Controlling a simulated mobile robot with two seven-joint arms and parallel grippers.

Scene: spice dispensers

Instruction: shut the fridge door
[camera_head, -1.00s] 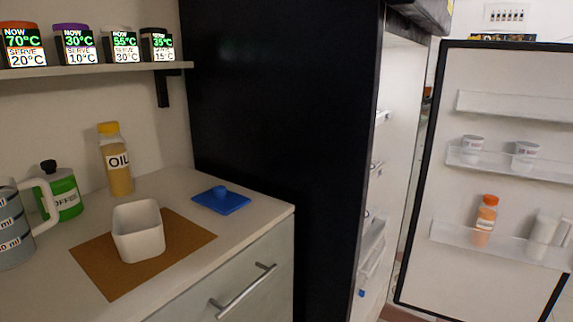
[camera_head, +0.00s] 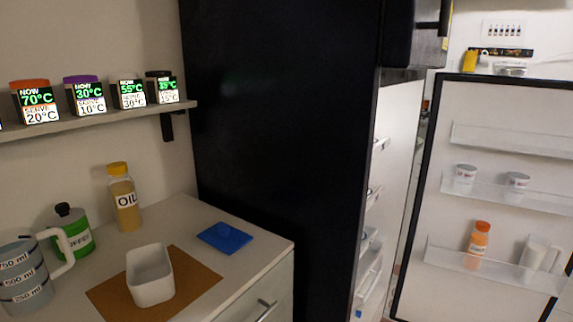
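The fridge (camera_head: 285,150) is a tall black cabinet in the middle of the head view. Its door (camera_head: 500,105) stands wide open at the right, its white inner side facing me with a dark seal around the edge. The door shelves hold two small white cups (camera_head: 465,173), an orange-capped bottle (camera_head: 478,240) and a white jug (camera_head: 537,256). Part of the white interior (camera_head: 395,150) with drawers shows between the body and the door. Neither of my grippers is in view.
A counter (camera_head: 205,215) at left holds an oil bottle (camera_head: 124,200), a green coffee jar (camera_head: 73,230), a measuring jug (camera_head: 22,275), a white container (camera_head: 150,276) on a brown mat (camera_head: 205,276) and a blue lid (camera_head: 225,238). A wall shelf (camera_head: 100,118) carries several labelled jars.

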